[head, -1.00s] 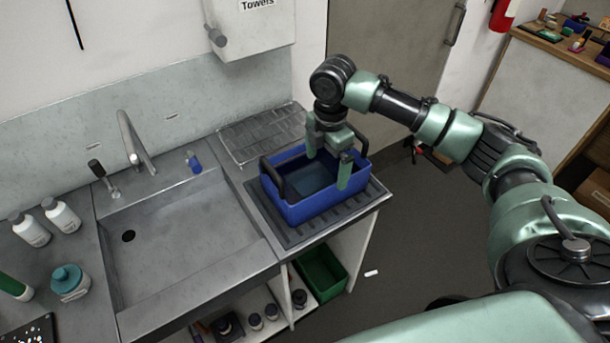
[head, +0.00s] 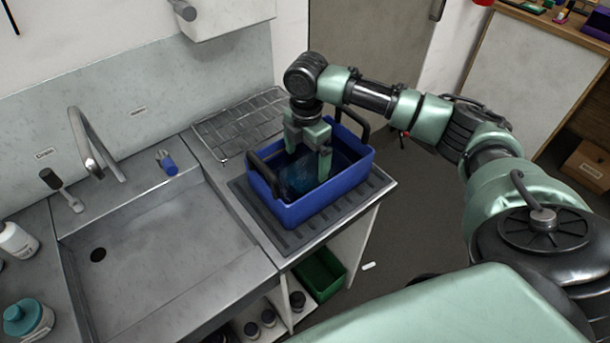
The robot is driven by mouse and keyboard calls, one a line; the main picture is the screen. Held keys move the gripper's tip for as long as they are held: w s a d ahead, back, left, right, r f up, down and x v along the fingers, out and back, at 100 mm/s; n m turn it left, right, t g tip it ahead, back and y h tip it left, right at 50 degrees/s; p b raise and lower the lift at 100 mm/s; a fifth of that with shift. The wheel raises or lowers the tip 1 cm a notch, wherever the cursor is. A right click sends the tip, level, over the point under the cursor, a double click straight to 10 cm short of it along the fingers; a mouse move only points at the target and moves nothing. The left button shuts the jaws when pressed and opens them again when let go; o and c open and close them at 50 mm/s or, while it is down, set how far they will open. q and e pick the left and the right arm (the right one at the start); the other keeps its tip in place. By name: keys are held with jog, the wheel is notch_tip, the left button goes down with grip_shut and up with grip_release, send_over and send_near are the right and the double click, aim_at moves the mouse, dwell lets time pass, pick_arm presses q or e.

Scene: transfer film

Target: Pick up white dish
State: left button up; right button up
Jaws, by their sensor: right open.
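No white dish can be clearly made out. A small white object (head: 368,266) lies on the dark floor right of the counter; it is too small to tell what it is. My right gripper (head: 307,160) is open and points down into a blue tub (head: 330,199) with black handles. One fingertip reaches below the tub's rim. A bluish, see-through patch (head: 299,180) shows inside the tub beneath the fingers; I cannot tell if they touch it. The gripper hides part of the tub's inside. My left gripper is not in view.
The tub stands on a dark ribbed mat (head: 290,240) at the counter's right end. A sink (head: 160,240) with a tap (head: 95,145) is to the left. A wire rack (head: 240,122) lies behind. A green bin (head: 320,274) sits on the shelf below.

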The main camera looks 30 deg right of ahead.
aim_at(306, 178)
jog(key=shift+s+f, duration=0.15)
jog(key=shift+f, duration=0.25)
notch_tip(306, 178, down, 4)
jog(key=shift+r+p, duration=0.1)
jog(key=shift+p, duration=0.8)
jog(key=shift+w+f, duration=0.25)
jog(key=shift+f, duration=0.15)
jog(key=shift+s, duration=0.1)
jog(key=shift+c, duration=0.7)
jog(key=c, duration=1.2)
jog(key=shift+r, duration=0.15)
